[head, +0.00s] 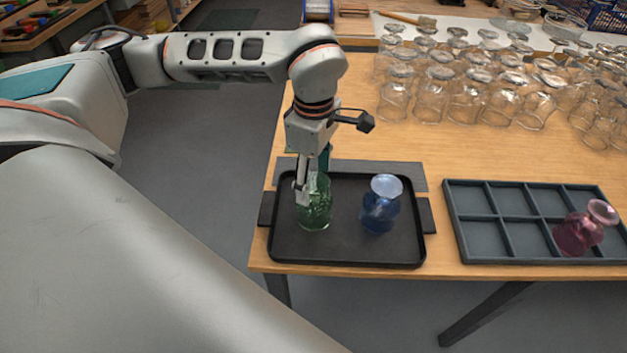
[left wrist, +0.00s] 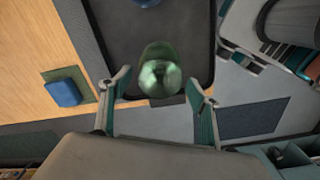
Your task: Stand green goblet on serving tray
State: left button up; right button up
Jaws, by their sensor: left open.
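The green goblet (head: 316,216) stands on the black serving tray (head: 345,255), in its left half, and looks roughly upright. My left gripper (head: 312,184) points down over it, with one finger in front of its upper part. In the left wrist view the green goblet (left wrist: 159,72) shows between the two spread fingers of the left gripper (left wrist: 160,92), with gaps on both sides. The gripper is open. Part of the goblet's top is hidden by the finger in the head view. My right gripper is not in view.
A blue goblet (head: 380,212) stands on the tray, right of the green one. A pink goblet (head: 574,236) leans in a grey compartment rack (head: 482,247) to the right. Many clear glasses (head: 466,100) crowd the table's back. A blue block (left wrist: 63,93) shows in the left wrist view.

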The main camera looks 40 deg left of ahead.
pick_arm(q)
notch_tip(320, 180, up, 11)
jog(key=shift+f+p, duration=0.2)
jog(key=shift+p, duration=0.1)
jog(key=shift+s, duration=0.1)
dwell(0.4)
